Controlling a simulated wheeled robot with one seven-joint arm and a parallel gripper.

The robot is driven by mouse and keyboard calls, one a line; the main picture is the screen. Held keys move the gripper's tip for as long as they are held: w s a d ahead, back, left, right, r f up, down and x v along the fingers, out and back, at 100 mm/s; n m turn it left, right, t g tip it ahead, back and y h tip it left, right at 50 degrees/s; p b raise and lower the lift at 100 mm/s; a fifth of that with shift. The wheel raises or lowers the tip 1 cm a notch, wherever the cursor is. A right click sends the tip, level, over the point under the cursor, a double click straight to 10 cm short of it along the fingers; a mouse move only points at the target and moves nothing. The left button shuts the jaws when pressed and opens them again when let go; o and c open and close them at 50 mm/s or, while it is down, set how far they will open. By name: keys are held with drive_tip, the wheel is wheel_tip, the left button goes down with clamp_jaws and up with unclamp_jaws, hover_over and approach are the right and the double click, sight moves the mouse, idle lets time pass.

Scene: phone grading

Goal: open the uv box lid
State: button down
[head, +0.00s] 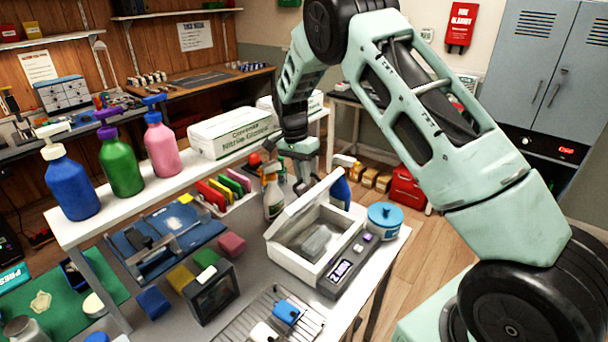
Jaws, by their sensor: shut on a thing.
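The UV box (287,262) is a white box with a dark front panel and a lit display, on the white bench right of centre. Its white lid (290,212) stands raised and tilted along the box's far left side. A grey block shows inside the box. My gripper (304,178) reaches down from above and is shut on the lid near its upper far edge. The fingertips are small and partly hidden behind the lid.
Spray bottles (273,193) stand close behind the lid. A round blue tub (384,219) sits right of the box. A wire rack (268,315) with small blue and white items lies in front. A shelf with pump bottles (123,165) and glove boxes (230,132) rises on the left.

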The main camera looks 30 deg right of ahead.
drive_tip(key=shift+s+a+f, duration=0.1)
drive_tip(key=shift+a+f, duration=0.05)
drive_tip(key=shift+f, duration=0.3)
drive_tip(key=c, duration=1.5)
unclamp_jaws()
drive_tip(key=shift+r, duration=0.1)
drive_tip(key=w+r+b, duration=0.1)
drive_tip(key=r, duration=0.4)
drive_tip(key=w+r+b, duration=0.1)
drive_tip(key=r, duration=0.5)
drive_tip(key=w+a+r+b, duration=0.1)
drive_tip(key=r, duration=0.5)
drive_tip(key=shift+w, duration=0.2)
